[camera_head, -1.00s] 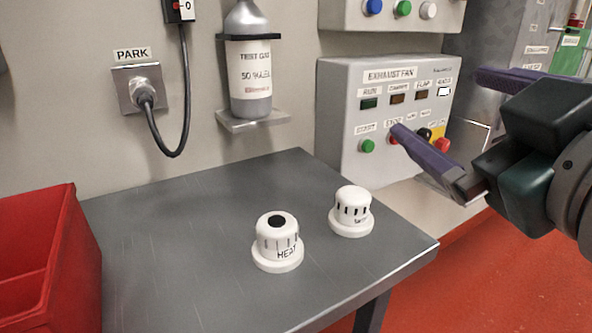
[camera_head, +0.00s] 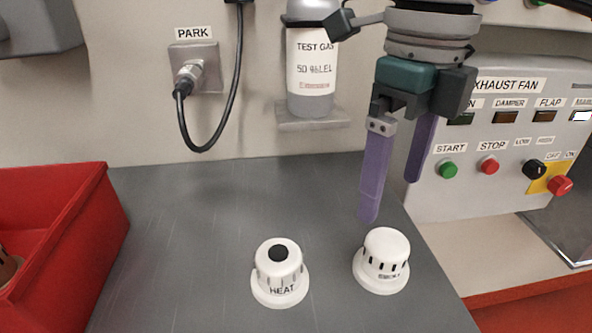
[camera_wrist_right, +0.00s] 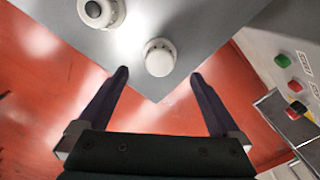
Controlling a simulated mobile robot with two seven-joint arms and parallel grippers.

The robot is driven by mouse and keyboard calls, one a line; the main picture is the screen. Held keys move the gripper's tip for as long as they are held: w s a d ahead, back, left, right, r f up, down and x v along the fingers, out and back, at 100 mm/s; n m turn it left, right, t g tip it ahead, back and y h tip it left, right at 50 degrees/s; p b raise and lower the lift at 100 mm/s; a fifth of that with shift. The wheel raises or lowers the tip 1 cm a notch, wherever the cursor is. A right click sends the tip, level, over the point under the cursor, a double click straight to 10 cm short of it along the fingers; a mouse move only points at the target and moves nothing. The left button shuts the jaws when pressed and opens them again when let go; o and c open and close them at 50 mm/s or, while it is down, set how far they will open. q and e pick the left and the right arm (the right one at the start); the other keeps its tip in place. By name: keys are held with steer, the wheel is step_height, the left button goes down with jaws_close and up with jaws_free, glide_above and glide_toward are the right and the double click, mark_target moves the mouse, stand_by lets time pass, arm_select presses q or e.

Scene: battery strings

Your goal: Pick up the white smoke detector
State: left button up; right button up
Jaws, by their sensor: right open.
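The white smoke detector (camera_head: 382,262) stands upright on the grey table, a domed cap with dark slots on a round base. It also shows in the right wrist view (camera_wrist_right: 159,58), ahead of and between the two fingers. A similar white detector marked HEAT (camera_head: 279,273), with a black dot on top, stands to its left. My right gripper (camera_head: 393,202) is open and empty, its purple fingers pointing down above and behind the smoke detector. In the right wrist view its fingertips (camera_wrist_right: 160,73) are spread wide. My left gripper is not in view.
A red bin (camera_head: 112,215) stands at the table's left. A test gas bottle (camera_head: 311,75) sits on a wall bracket behind. The exhaust fan panel (camera_head: 470,185) is at the right. The grey table (camera_head: 190,240) is clear between bin and HEAT detector.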

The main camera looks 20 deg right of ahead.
mark_target(387, 241)
step_height(387, 241, down, 4)
steer(key=shift+s+r, duration=0.1)
steer(key=shift+s, duration=0.05)
steer(key=f, duration=0.5)
steer(key=shift+s+d+f, duration=0.2)
steer(key=shift+s+f, duration=0.1)
steer(key=shift+f, duration=0.05)
steer(key=c, duration=1.4)
steer(key=shift+c, duration=0.6)
steer(key=shift+r+p, duration=0.15)
steer(key=shift+p, duration=0.15)
